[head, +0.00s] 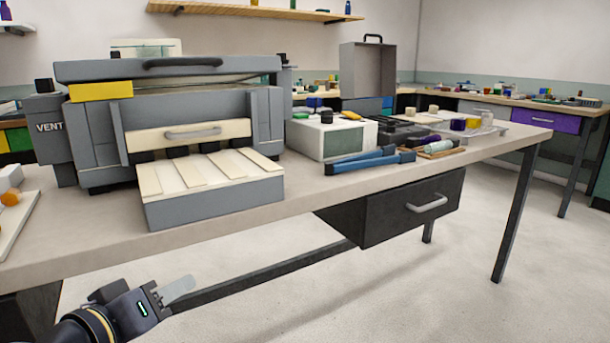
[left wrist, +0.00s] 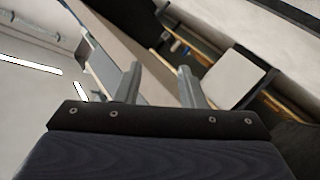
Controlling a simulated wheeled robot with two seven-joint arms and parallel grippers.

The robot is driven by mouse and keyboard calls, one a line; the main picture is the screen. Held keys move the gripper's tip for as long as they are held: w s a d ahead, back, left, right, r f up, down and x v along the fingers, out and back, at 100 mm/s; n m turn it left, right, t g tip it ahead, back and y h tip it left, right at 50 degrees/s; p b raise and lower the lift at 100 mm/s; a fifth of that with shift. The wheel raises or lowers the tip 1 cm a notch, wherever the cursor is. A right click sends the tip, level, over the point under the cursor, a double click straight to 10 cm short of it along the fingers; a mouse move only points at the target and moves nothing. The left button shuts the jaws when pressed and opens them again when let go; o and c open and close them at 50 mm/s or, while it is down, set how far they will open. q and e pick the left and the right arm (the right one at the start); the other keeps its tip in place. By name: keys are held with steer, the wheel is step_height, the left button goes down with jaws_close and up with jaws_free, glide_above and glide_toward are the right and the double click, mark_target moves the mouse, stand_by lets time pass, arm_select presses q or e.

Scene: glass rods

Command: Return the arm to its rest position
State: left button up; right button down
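My left gripper (head: 172,290) shows at the lower left of the head view, below the front edge of the workbench (head: 225,212) and apart from everything on it. In the left wrist view its two fingers (left wrist: 158,86) stand apart with nothing between them, so it is open and empty. My right arm and gripper are in neither view.
A grey kiln-like box (head: 190,110) with a slatted front shelf (head: 212,185) stands on the bench. To its right are a white-and-green box (head: 332,137) and blue-handled tongs (head: 370,160). A dark drawer (head: 400,210) hangs under the bench. The floor in front is clear.

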arm_select(q)
steer(key=s+a+f+m+g, duration=0.1)
steer(key=s+f+m+g, duration=0.2)
steer(key=s+f+g, duration=0.95)
step_height(320, 180, up, 32)
steer(key=s+t+p, duration=0.2)
steer(key=t+p, duration=0.2)
steer(key=p, duration=3.5)
steer(key=shift+s+a+n+y, duration=0.15)
steer(key=shift+n+y, duration=0.15)
steer(key=shift+y, duration=0.1)
